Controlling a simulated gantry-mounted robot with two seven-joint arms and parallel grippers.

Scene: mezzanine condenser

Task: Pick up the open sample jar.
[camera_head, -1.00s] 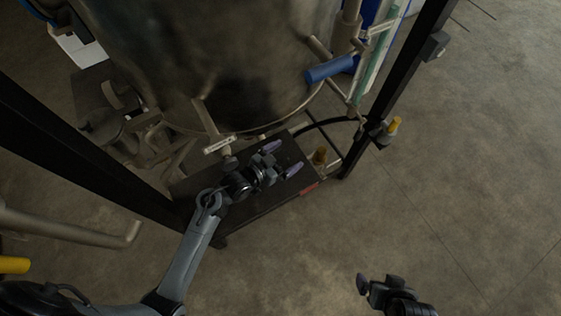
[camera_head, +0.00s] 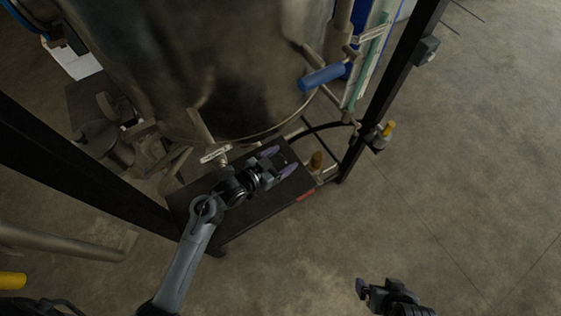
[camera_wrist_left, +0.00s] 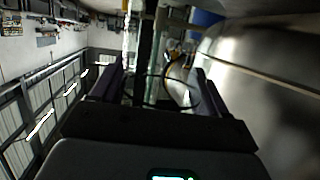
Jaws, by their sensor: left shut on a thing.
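The open sample jar shows in the left wrist view as a clear, see-through vessel with a thin round rim (camera_wrist_left: 164,92), between the two fingers of my left gripper (camera_wrist_left: 160,88). In the head view my left gripper (camera_head: 279,162) is above the dark low platform (camera_head: 245,208), in front of the big steel vessel. Its purple-tipped fingers are shut on the jar. The jar itself is too clear and small to make out in the head view. My right gripper (camera_head: 364,289) is at the bottom right over bare floor; its opening cannot be judged.
The steel vessel (camera_head: 225,70) rises right behind my left gripper. A blue-handled valve (camera_head: 322,77) juts out above it. Black frame posts (camera_head: 390,90) stand to the right and left. The floor at right is clear.

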